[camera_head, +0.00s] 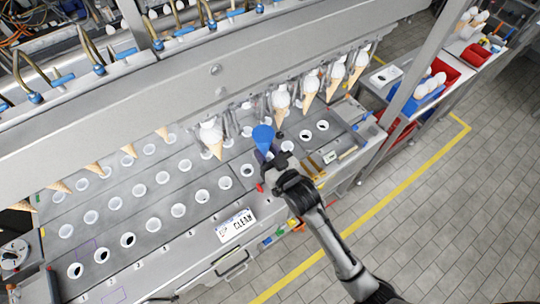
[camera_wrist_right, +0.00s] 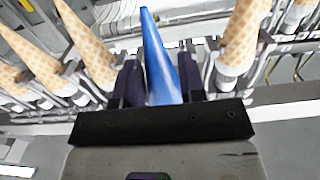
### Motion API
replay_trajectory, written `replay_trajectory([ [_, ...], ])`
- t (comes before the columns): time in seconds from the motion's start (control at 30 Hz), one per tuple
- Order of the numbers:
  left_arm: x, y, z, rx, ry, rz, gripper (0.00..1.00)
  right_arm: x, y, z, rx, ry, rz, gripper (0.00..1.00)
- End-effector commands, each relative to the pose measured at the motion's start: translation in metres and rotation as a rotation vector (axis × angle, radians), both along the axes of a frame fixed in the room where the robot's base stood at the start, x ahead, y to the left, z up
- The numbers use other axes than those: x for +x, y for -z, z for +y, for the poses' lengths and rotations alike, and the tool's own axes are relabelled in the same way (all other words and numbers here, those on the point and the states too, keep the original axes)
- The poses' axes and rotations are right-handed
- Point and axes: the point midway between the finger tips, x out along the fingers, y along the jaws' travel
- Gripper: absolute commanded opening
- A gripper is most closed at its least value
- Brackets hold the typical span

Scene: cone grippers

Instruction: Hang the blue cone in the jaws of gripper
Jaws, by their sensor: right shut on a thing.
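The blue cone (camera_head: 263,137) is held upright, wide end up, in front of the machine's hanging row of jaws. My right gripper (camera_head: 271,160) is shut on it. In the right wrist view the blue cone (camera_wrist_right: 158,58) stands between the two dark fingers of my right gripper (camera_wrist_right: 158,85). Metal jaws (camera_head: 232,122) on the beam near the blue cone look empty. White-topped wafer cones hang on either side, one to the left (camera_head: 212,138) and several to the right (camera_head: 281,101). My left gripper is out of view.
The steel deck (camera_head: 150,225) below has rows of holes with white cups. A sign (camera_head: 235,225) reading CLEAN lies near its front edge. Red and blue bins (camera_head: 428,92) stand on a bench at the right. The tiled floor (camera_head: 430,200) is clear.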

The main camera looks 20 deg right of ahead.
Motion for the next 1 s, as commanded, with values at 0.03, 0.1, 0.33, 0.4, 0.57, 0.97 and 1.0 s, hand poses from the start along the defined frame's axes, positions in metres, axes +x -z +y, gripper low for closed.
replay_trajectory([
  [0.03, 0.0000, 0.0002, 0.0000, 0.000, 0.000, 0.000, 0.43, 0.0015, 0.0000, 0.0005, 0.000, 0.000, 0.000, 0.20],
  [0.1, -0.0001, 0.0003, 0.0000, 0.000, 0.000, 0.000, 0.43, 0.0026, 0.0001, 0.0007, 0.000, 0.000, 0.000, 0.20],
  [0.33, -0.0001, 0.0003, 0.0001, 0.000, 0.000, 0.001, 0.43, 0.0034, 0.0000, 0.0007, 0.000, 0.000, 0.000, 0.20],
  [0.4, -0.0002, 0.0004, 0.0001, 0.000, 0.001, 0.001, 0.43, 0.0034, 0.0000, 0.0007, 0.000, 0.000, 0.000, 0.20],
  [0.57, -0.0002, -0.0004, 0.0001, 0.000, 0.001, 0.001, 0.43, 0.0033, -0.0004, 0.0006, 0.000, 0.000, 0.000, 0.20],
  [0.97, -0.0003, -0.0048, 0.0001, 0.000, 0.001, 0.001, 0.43, 0.0032, -0.0002, 0.0004, 0.000, 0.000, 0.000, 0.20],
  [1.0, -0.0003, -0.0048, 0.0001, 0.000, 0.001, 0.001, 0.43, 0.0032, -0.0002, 0.0004, 0.000, 0.000, 0.000, 0.20],
])
